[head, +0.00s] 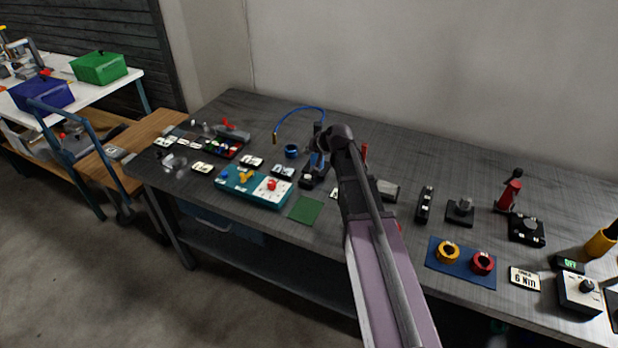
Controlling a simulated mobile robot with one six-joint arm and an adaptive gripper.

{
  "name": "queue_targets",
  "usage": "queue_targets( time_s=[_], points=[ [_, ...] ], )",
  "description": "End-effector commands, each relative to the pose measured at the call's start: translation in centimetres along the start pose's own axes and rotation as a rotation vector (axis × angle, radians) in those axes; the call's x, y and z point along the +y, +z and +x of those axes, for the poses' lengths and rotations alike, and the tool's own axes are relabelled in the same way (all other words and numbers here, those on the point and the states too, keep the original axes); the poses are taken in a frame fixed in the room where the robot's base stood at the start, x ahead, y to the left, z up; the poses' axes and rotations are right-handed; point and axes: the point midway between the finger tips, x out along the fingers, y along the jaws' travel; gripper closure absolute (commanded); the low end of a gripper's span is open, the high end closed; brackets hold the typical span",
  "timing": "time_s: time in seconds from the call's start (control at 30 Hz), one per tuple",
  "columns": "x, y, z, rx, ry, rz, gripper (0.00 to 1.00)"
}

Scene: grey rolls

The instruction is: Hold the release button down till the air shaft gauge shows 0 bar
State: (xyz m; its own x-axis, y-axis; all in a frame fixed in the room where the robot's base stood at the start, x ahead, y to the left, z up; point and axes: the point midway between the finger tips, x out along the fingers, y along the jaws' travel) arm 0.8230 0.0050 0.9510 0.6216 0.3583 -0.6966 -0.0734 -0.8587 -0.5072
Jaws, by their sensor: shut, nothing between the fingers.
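My arm reaches up from the bottom middle over the workbench (465,181). I cannot pick out my fingertips; they seem hidden behind the arm's dark end. A dark upright device with a blue part (319,160) stands just left of that end, whether touching or apart I cannot tell. A blue hose (302,108) arches from near its top to a brass-coloured end on the left. A teal box (225,186) carries a yellow part and a red part (271,185) on a white plate. I cannot make out which part is the release button, or any gauge reading in bar.
A green mat (305,210) lies right of the teal box. Small labelled blocks fill the bench's left part. A wall stands behind.

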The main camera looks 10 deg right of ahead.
Motion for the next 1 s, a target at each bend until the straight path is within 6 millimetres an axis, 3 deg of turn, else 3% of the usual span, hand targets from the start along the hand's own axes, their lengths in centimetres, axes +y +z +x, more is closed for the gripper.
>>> queue_targets(
  time_s=[1.0],
  points=[
    [4.1,3.9,5.4,0.001,0.001,0.002,1.0]
  ],
)
